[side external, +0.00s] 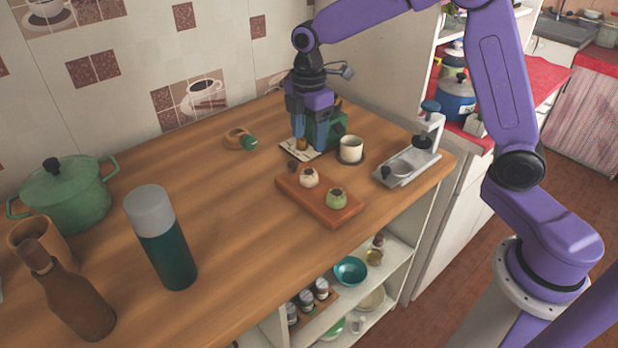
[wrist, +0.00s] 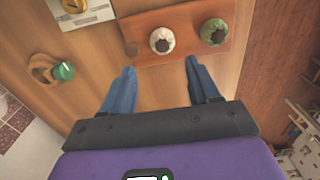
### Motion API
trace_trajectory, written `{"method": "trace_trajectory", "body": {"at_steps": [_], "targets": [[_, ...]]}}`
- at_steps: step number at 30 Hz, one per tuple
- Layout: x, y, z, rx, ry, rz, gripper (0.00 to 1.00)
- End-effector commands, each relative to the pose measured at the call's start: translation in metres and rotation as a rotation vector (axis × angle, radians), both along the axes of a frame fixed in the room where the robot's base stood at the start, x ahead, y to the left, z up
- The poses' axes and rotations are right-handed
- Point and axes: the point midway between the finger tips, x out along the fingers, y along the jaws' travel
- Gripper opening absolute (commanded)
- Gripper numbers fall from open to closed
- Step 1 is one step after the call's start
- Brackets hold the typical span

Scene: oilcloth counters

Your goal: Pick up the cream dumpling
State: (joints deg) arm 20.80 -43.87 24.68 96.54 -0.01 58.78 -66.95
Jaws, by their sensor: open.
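The cream dumpling (side external: 309,177) sits on a reddish-brown wooden board, with a dark spot on its top. It also shows in the wrist view (wrist: 161,42), ahead of my fingers and between their lines. A green dumpling (side external: 336,198) sits beside it on the same board and shows in the wrist view (wrist: 214,33). My gripper (side external: 312,145) hangs over the counter behind the board in the side view, apart from the dumplings. In the wrist view my blue fingers (wrist: 158,82) are spread wide with nothing between them.
The wooden board (side external: 320,208) lies near the counter's front edge. A cream cup (side external: 351,150) on a dark coaster and a grey metal stand (side external: 405,166) are to its right. A wooden ring with a green part (side external: 238,138) lies left. A green flask (side external: 160,240) and pot (side external: 66,195) stand further left.

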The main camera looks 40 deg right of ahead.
Motion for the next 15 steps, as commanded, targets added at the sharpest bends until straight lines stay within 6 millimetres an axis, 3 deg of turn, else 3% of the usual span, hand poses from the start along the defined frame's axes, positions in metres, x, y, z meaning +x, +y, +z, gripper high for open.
{"method": "trace_trajectory", "body": {"at_steps": [6, 15], "targets": [[-0.001, 0.000, -0.038, -0.002, 0.004, 0.000, 0.61], [-0.002, 0.000, -0.058, -0.001, 0.003, 0.000, 0.61]]}}
